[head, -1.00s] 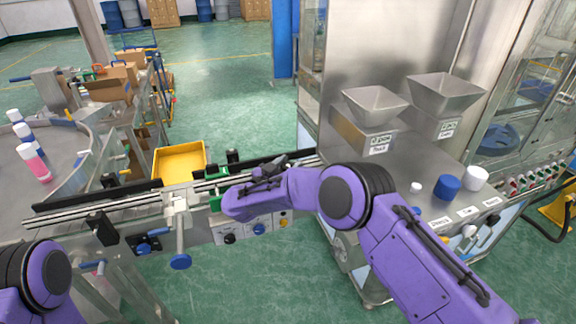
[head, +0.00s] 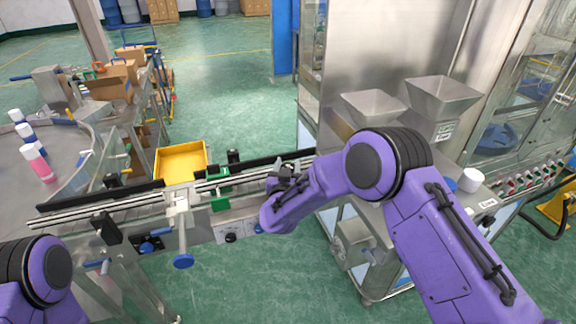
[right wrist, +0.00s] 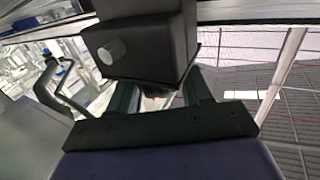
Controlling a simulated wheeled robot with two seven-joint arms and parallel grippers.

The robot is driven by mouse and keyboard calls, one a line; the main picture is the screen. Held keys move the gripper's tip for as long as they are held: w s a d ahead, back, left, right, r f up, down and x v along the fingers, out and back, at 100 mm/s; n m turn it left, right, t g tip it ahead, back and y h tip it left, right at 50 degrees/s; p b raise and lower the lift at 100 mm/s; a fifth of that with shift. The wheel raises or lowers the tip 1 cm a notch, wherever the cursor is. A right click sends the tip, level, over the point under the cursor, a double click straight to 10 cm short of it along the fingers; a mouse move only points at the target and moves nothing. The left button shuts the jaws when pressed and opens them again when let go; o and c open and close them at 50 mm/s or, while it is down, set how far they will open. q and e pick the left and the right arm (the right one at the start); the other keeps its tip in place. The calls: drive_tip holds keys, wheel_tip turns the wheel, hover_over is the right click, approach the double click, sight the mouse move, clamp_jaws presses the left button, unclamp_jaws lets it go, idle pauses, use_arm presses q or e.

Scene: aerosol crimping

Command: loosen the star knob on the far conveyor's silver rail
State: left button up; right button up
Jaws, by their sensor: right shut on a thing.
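The conveyor's silver rail (head: 80,213) runs across the head view from left to centre. My right gripper (head: 284,182) is at the rail's right part, just right of a green bracket (head: 220,192). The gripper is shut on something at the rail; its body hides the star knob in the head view. In the right wrist view a dark block (right wrist: 150,35) with a pale round peg (right wrist: 113,50) is beyond the gripper fingers (right wrist: 165,98); the knob's star shape cannot be made out.
A yellow tray (head: 181,161) is behind the rail. A black post (head: 233,156) and a white clamp (head: 178,200) with a blue knob (head: 183,261) stand left of my right gripper. A steel machine with hoppers (head: 443,95) is at the right.

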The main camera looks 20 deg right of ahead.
drive_tip(key=n+t+y+b, duration=0.1)
drive_tip(key=n+y, duration=0.1)
drive_tip(key=y, duration=0.1)
drive_tip(key=shift+f+y, duration=0.1)
drive_tip(key=shift+y, duration=0.2)
drive_tip(key=shift+n+t+y+b, duration=0.3)
drive_tip(key=shift+n+y+b, duration=0.2)
drive_tip(key=shift+n+y, duration=0.75)
drive_tip(key=shift+y, duration=0.35)
drive_tip(key=o, duration=1)
drive_tip(key=shift+c, duration=0.2)
drive_tip(key=s+b, duration=0.3)
drive_tip(key=s, duration=0.7)
drive_tip(key=shift+s+a+b, duration=0.15)
drive_tip(key=shift+s+b, duration=0.1)
drive_tip(key=shift+b, duration=0.15)
